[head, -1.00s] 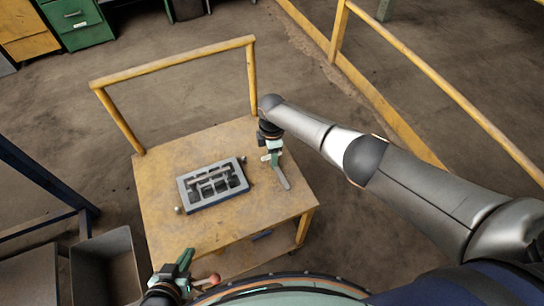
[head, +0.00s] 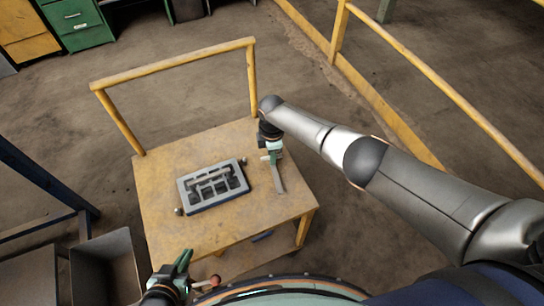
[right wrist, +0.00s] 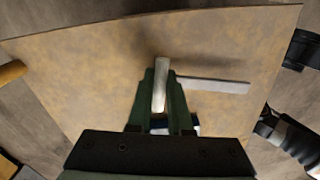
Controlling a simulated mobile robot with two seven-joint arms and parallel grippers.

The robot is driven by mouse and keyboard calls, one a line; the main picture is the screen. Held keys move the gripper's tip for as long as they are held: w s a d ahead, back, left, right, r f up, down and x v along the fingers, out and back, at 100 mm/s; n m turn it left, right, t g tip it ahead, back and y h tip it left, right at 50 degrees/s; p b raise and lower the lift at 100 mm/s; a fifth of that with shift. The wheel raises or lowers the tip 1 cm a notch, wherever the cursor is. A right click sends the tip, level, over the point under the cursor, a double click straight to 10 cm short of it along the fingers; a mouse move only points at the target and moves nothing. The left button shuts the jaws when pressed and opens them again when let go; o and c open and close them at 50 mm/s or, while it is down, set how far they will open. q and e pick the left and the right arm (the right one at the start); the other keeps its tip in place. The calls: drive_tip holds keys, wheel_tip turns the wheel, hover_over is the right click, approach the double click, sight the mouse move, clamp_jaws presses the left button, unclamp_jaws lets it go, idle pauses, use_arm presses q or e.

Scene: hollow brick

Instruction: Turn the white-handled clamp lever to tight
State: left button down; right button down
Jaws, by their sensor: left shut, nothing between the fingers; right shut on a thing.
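My right gripper (head: 272,158) is over the right part of the table and shut on the white lever handle. In the right wrist view the whitish handle (right wrist: 161,85) stands between the green fingers (right wrist: 160,98). A flat grey bar (right wrist: 215,85) reaches out to the right from beside the handle. In the head view this bar (head: 280,180) points toward the table's near edge. The clamp's pivot is hidden by the gripper. My left gripper (head: 183,268) is shut and empty near the table's front left edge.
A grey mould with several dark cavities (head: 213,207) lies mid-table, left of my right gripper. The yellow table (head: 165,235) has a rail (head: 175,63) at its back. A grey bin (head: 103,262) stands at lower left. The table's front is mostly clear.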

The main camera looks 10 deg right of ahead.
drive_tip(key=shift+m, duration=0.3)
drive_tip(key=m, duration=0.4)
drive_tip(key=shift+m, duration=0.3)
drive_tip(key=m+p, duration=0.1)
drive_tip(key=m, duration=0.8)
drive_tip(key=shift+s, duration=0.1)
use_arm(q)
drive_tip(key=shift+s+a+r, duration=0.25)
drive_tip(key=shift+a+r, duration=0.1)
use_arm(e)
drive_tip(key=shift+m, duration=1.9)
drive_tip(key=c, duration=0.8)
unclamp_jaws()
drive_tip(key=shift+c, duration=0.2)
